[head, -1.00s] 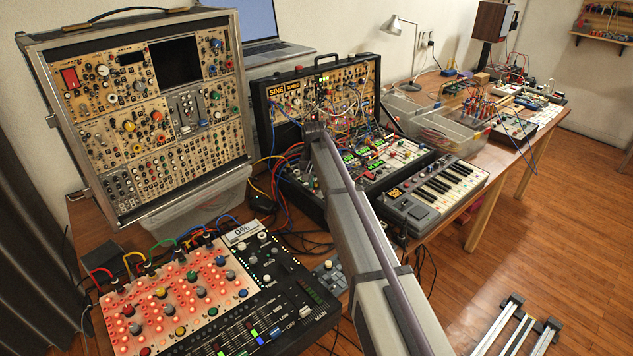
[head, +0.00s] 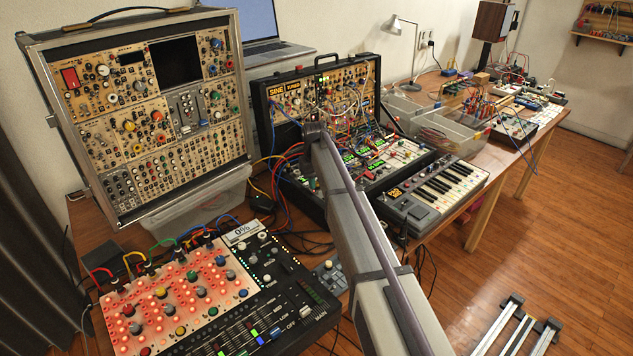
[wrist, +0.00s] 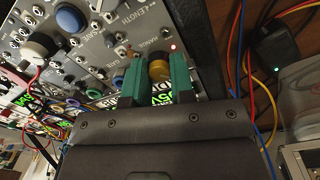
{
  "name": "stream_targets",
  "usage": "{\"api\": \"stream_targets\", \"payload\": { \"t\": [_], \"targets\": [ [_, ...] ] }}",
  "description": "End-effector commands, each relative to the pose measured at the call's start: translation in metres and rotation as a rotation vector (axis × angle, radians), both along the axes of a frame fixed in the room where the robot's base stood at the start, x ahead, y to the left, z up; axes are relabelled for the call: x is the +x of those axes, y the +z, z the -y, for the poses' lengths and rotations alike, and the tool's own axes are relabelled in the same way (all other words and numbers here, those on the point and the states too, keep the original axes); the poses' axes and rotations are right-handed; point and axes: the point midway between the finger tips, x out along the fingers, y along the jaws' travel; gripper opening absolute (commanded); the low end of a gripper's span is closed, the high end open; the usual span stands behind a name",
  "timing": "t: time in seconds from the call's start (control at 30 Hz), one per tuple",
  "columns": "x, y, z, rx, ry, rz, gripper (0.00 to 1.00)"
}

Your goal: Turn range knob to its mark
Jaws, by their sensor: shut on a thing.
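The range knob (wrist: 159,69) is a dark round knob with a yellow-gold side, on a grey panel in the wrist view. Lettering that seems to read RANGE is printed beside it. My gripper (wrist: 157,76) has its two green fingers shut on the knob, one at each side. A small red light (wrist: 173,47) glows just above the knob. The fingers cover part of the knob's surroundings, and I cannot make out its pointer or mark. In the head view my arm reaches to the middle black synth case (head: 262,98) and hides the gripper and knob.
A blue knob (wrist: 70,17) and a white knob (wrist: 39,47) with a red cable sit left of the fingers. Loose cables (wrist: 240,75) hang to the right. The head view shows a keyboard (head: 440,188) and a lit mixer panel (head: 180,300) beside my arm.

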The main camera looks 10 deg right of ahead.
Motion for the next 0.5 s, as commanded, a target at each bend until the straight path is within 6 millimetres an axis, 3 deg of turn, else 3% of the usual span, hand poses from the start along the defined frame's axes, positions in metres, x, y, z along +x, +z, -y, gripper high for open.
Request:
{"api": "stream_targets", "payload": {
  "t": [0.2,0.23,0.5],
  "targets": [
    [-0.0009,-0.0003,0.0001,0.000,0.000,-0.002,0.00],
    [-0.0009,-0.0003,0.0001,0.000,0.000,-0.002,0.24],
    [-0.0005,-0.0002,-0.0004,0.001,-0.001,-0.001,0.48]
  ]
}}
